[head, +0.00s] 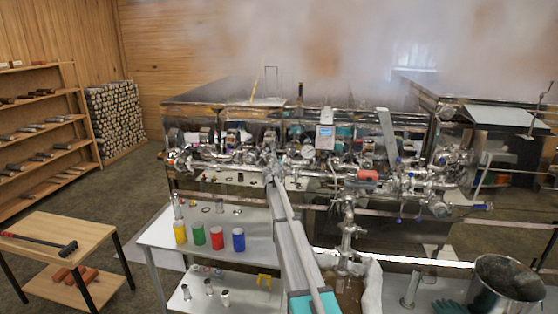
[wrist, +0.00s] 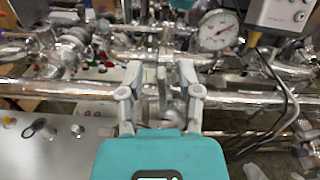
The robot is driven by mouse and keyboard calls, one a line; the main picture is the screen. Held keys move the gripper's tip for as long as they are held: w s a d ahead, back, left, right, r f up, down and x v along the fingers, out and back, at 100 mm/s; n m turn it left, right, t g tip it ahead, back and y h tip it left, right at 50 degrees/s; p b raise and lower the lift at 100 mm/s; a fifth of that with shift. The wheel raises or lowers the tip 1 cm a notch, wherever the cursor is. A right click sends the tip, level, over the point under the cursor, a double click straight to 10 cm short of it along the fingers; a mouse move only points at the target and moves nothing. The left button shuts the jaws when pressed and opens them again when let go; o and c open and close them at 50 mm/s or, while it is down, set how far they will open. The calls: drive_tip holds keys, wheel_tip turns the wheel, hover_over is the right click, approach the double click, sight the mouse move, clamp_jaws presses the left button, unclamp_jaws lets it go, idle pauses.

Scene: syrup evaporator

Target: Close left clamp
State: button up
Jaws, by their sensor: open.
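My gripper (wrist: 161,72) is open, its two grey fingers spread in front of the shiny steel pipework. A small upright metal piece (wrist: 162,88) shows between the fingers and may be part of the left clamp; I cannot tell whether a finger touches it. Pipe fittings with rounded clamp-like bands (wrist: 72,45) show left of the fingers. In the head view my arm reaches up from the bottom to the left-middle part of the pipework (head: 215,152). The gripper is small there, and the clamp cannot be picked out.
A round dial gauge (wrist: 218,30) and a grey box with cables (wrist: 280,14) are right of the gripper. Below stands a white table (head: 160,235) with coloured jars (head: 198,234). A metal bucket (head: 503,285) is at lower right. Steam covers the evaporator top.

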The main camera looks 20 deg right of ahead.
drive_tip(key=shift+w+d, duration=0.1)
clamp_jaws()
idle(0.3)
